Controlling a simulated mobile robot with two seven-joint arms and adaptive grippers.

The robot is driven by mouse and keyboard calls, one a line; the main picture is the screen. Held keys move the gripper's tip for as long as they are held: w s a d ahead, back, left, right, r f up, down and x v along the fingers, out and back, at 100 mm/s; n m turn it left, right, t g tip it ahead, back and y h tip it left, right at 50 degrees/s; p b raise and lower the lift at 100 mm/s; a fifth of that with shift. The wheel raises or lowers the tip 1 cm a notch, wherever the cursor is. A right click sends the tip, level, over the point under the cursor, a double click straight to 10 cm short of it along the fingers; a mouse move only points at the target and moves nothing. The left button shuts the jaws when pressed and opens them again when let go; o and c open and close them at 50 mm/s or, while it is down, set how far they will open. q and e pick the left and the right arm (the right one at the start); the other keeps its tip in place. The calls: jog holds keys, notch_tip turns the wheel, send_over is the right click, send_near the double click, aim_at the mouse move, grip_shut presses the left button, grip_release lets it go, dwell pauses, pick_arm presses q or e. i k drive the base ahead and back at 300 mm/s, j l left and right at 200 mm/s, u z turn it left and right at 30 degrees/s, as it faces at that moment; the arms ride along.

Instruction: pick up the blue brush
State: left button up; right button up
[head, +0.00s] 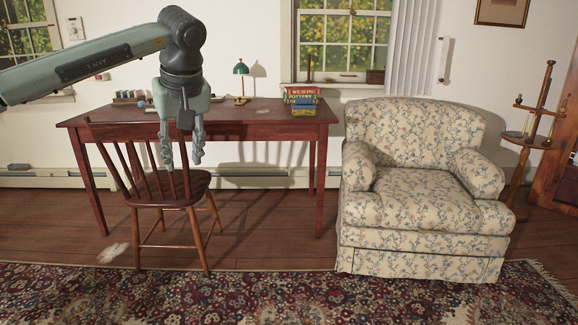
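My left gripper (183,162) hangs down in front of the desk and the wooden chair, its two fingers apart with nothing visible between them. I cannot make out a blue brush for certain. A small bluish thing (141,103) lies on the left part of the desk (235,112), near a row of small items, but it is too small to identify. The gripper and arm hide part of the desk top behind them. My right gripper is not in view.
The wooden chair (172,191) stands before the desk. A green lamp (241,72) and stacked books (302,98) are on the desk; its middle is mostly clear. A floral armchair (420,190) stands at the right. A patterned rug (290,297) covers the front floor.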

aim_at(302, 106)
jog(key=i, duration=1.7)
jog(key=i+j+z, duration=0.75)
jog(key=i, duration=0.2)
jog(key=i+j+z, duration=0.4)
jog(key=j, duration=0.15)
